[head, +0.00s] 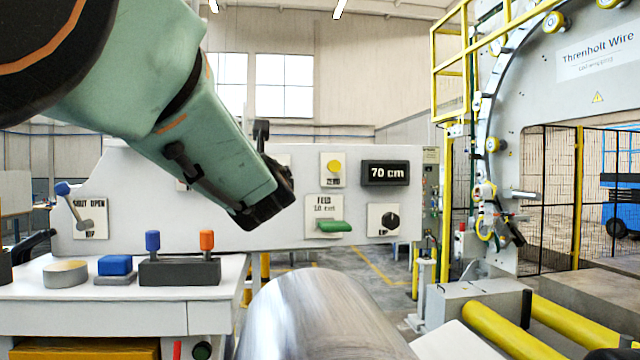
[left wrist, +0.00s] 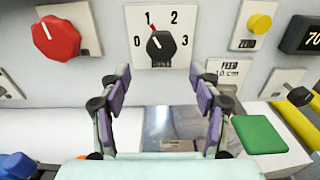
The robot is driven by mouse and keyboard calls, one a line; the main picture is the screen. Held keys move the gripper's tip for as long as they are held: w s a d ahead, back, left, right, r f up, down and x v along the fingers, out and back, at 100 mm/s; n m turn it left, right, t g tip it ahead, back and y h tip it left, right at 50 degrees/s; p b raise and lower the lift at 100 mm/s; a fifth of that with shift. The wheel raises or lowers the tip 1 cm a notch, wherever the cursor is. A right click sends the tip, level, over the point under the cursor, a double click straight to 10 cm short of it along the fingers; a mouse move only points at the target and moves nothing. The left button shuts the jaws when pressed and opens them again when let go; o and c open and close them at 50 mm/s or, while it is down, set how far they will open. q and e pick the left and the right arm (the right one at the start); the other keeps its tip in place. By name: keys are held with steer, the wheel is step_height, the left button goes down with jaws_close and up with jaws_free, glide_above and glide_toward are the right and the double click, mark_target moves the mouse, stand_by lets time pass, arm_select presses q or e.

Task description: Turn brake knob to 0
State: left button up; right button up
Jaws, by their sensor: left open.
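A black dial knob (left wrist: 160,46) sits on a white plate marked 0, 1, 2, 3 in the left wrist view. Its red pointer tip is toward the 1, up and slightly left. No brake label is readable on it. In the head view my arm hides this dial. My left gripper (left wrist: 159,76) is open and empty, its two purple-padded fingers spread below the dial, left and right of it, not touching it. In the head view the gripper (head: 268,206) is in front of the panel. My right gripper is not in view.
A red knob (left wrist: 56,38) is left of the dial. A yellow button (left wrist: 260,24) and a green paddle (left wrist: 258,134) are to the right. A 70 cm display (head: 385,173) is on the panel. A desk with joysticks (head: 180,270) and a metal cylinder (head: 315,315) are in front.

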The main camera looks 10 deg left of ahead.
arm_select(q)
steer(key=p+x, duration=0.4)
steer(key=x, duration=0.2)
steer(key=shift+w+r, duration=0.2)
steer(key=shift+w, duration=0.15)
steer(key=shift+w+a+f, duration=0.15)
steer(key=shift+w+f, duration=0.1)
steer(key=shift+w, duration=0.1)
steer(key=c, duration=0.9)
steer(key=shift+r, duration=0.1)
steer(key=shift+c, duration=1.3)
steer(key=shift+b, duration=0.4)
